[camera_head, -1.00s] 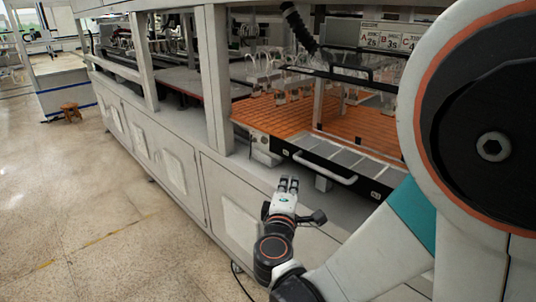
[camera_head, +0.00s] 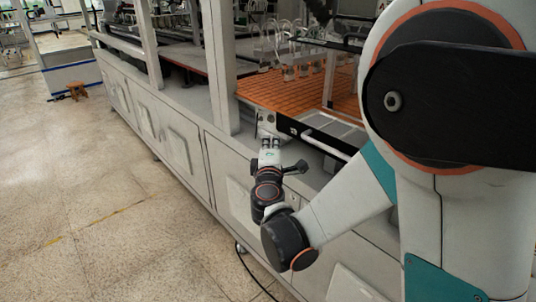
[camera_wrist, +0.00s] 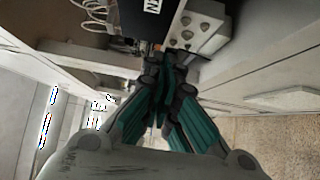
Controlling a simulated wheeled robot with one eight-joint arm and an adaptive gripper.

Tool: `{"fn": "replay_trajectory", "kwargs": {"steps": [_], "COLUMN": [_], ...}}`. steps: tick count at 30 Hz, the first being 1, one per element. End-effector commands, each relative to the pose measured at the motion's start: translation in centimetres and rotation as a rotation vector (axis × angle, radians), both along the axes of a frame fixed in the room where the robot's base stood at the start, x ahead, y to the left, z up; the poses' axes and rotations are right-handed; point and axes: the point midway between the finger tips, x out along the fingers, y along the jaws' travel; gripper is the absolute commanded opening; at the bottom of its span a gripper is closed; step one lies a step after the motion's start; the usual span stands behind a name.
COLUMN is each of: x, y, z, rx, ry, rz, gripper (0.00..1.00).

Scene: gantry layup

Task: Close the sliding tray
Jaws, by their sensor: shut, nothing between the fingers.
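The sliding tray (camera_head: 290,126) has a black front panel with a pale bar handle (camera_head: 326,144) and sits at the front edge of the orange slatted bed. My gripper (camera_head: 269,143) is shut and empty, just in front of and below the tray's left end, left of the handle. In the wrist view the closed fingertips (camera_wrist: 166,62) point toward a black panel (camera_wrist: 135,18) with a white label, probably the tray front. I cannot tell whether they touch it.
A grey block with round knobs (camera_wrist: 196,28) is close beside the fingertips in the wrist view. The orange bed (camera_head: 285,92) lies behind the tray, next to a grey upright post (camera_head: 220,70). Cabinet panels (camera_head: 187,152) run below. The floor at left (camera_head: 80,190) is clear.

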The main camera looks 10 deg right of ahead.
Motion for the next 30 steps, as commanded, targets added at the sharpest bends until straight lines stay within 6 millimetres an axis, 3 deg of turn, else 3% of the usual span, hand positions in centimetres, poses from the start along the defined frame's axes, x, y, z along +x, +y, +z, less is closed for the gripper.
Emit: {"fn": "replay_trajectory", "kwargs": {"steps": [6, 22, 30], "x": [1.4, 1.9, 5.1], "y": [-2.2, -3.0, -7.5], "z": [-0.1, 0.0, -0.1], "rx": [0.0, 0.0, 0.0], "ry": [0.0, 0.0, 0.0], "rz": [-0.003, -0.003, -0.008], "gripper": [0.0, 0.0, 0.0]}}
